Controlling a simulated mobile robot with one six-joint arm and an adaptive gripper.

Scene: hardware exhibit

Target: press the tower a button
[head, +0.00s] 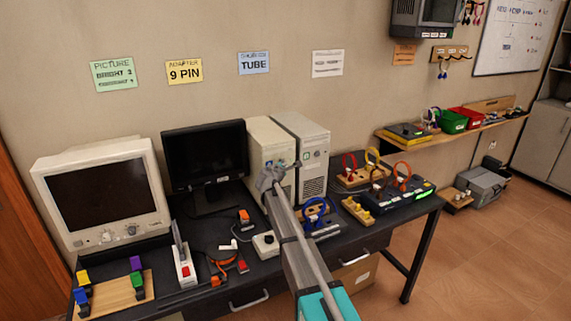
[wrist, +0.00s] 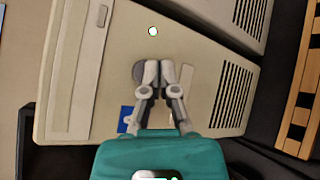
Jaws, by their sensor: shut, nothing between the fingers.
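Two computer towers stand side by side on the dark bench: a beige left tower (head: 262,140) and a paler right tower (head: 314,155). No letter marking which is tower A is readable. My gripper (head: 270,177) is in front of the left tower's lower front. In the wrist view my gripper (wrist: 153,70) is shut and empty, its fingertips over a beige tower front (wrist: 85,75). A round grey button (wrist: 138,71) shows partly behind the fingertips; I cannot tell whether they touch it. A small lit dot (wrist: 152,31) is on the same front.
A black monitor (head: 204,152) and a beige CRT monitor (head: 107,190) stand left of the towers. A white switch box (head: 266,244) and cable boards (head: 362,172) are near my arm. A second tower (wrist: 228,16) borders the wrist view.

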